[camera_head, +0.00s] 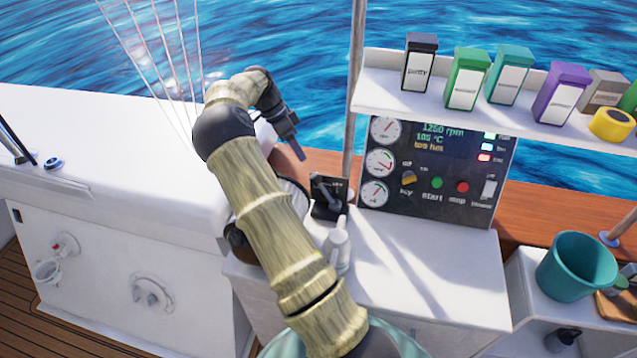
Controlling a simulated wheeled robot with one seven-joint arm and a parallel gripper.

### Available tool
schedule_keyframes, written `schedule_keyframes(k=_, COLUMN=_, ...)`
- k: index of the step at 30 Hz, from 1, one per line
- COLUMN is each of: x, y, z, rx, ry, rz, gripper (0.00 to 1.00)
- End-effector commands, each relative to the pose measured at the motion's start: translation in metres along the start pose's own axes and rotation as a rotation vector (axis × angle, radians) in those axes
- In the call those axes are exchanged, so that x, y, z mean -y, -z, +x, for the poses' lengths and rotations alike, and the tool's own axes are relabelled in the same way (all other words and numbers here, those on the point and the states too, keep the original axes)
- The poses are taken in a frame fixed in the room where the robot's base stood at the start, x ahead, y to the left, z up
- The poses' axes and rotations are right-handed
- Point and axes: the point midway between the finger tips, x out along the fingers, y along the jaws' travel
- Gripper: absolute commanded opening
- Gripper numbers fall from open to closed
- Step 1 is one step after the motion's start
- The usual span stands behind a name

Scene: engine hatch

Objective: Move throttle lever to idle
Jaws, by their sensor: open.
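My arm crosses in front of the area just left of the lever.
The engine panel (428,190) has gauges, a key, start and stop buttons and a readout of 1250 rpm. A white shelf (385,88) above it holds several labelled containers. A white fitting (339,245) stands in front of the lever. A metal post (354,110) rises behind. The counter (430,265) is clear at right.

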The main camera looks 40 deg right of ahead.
Motion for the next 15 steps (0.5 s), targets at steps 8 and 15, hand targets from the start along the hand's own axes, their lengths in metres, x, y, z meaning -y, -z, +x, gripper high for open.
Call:
schedule_keyframes(k=8, x=-0.001, y=0.0, z=0.049, rx=0.0, ry=-0.004, rz=-0.001, gripper=0.52)
schedule_keyframes(k=15, x=-0.001, y=0.0, z=0.091, rx=0.0, ry=-0.004, rz=-0.001, gripper=0.52)
